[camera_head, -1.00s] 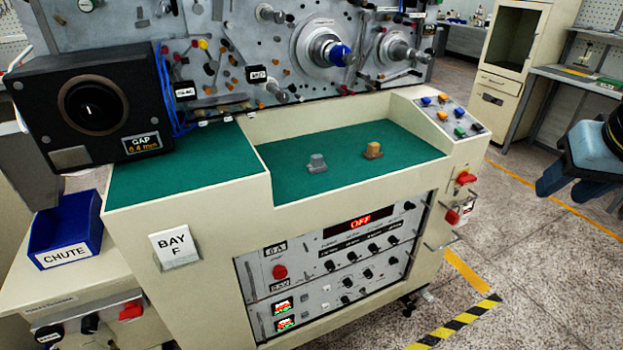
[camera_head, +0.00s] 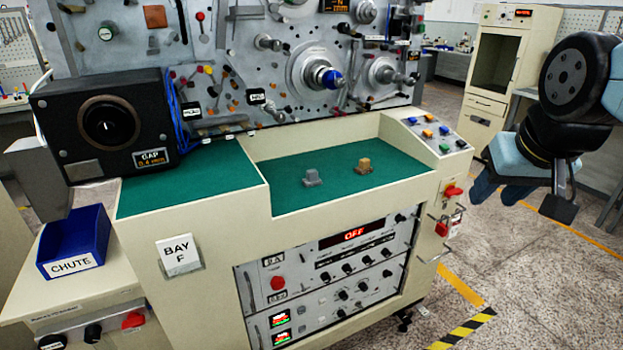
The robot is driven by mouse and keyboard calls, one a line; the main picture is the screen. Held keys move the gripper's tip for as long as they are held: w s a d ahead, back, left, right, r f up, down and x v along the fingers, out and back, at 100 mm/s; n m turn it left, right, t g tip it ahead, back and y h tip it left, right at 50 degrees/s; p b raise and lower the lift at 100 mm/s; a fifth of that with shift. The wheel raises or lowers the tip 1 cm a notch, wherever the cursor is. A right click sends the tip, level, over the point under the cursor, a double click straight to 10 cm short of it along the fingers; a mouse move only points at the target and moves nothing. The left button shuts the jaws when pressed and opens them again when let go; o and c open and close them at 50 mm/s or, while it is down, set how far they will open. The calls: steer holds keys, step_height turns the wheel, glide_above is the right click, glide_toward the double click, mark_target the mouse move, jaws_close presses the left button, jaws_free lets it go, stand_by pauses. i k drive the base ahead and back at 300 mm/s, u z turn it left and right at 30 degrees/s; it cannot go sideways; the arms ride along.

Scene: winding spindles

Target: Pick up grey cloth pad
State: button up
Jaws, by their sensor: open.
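The grey cloth pad (camera_head: 312,178) sits on the green recessed top (camera_head: 292,203) of the cream machine bench. It looks like a small grey piece with a raised block on top. A similar tan piece (camera_head: 363,166) lies to its right, apart from it. My gripper (camera_head: 521,196) is at the right of the picture, over the open floor and clear of the bench. It is open and empty, well to the right of the grey pad.
The upright panel (camera_head: 225,68) with spindles and knobs rises behind the green top. A cream rim borders the recess. A button console (camera_head: 435,133) stands at its right end, and a black GAP box (camera_head: 105,125) at the left. A blue CHUTE bin (camera_head: 75,243) is at lower left.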

mark_target(313, 180)
steer(key=u, duration=0.1)
steer(key=i, duration=1)
steer(key=z, duration=0.1)
